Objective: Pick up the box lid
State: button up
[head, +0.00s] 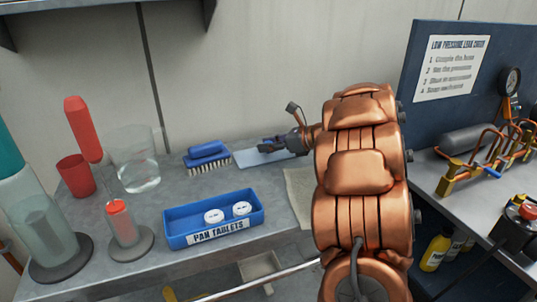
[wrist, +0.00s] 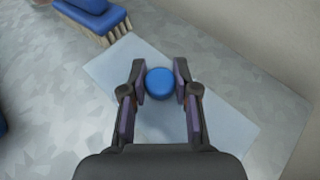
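The box lid (head: 256,157) is a flat pale blue-grey panel lying on the bench near the back wall. It also shows in the wrist view (wrist: 226,128), where a round blue knob (wrist: 160,83) stands out on it. My gripper (wrist: 160,80) is over the lid, fingers apart, with the knob between the two fingertips. The pads are very close to the knob; I cannot tell whether they touch it. In the head view my gripper (head: 268,146) is small and dark, and hides the knob and part of the lid.
A blue scrubbing brush (head: 207,157) lies just left of the lid. A blue tray (head: 176,223) with white tablets stands in front. A glass beaker (head: 136,172) and red cup (head: 76,176) are further left. A cloth (head: 299,193) lies to the right. The wall is close behind.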

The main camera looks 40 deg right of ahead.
grip_shut()
notch_tip(320, 180, up, 10)
jog(key=shift+p, duration=0.9)
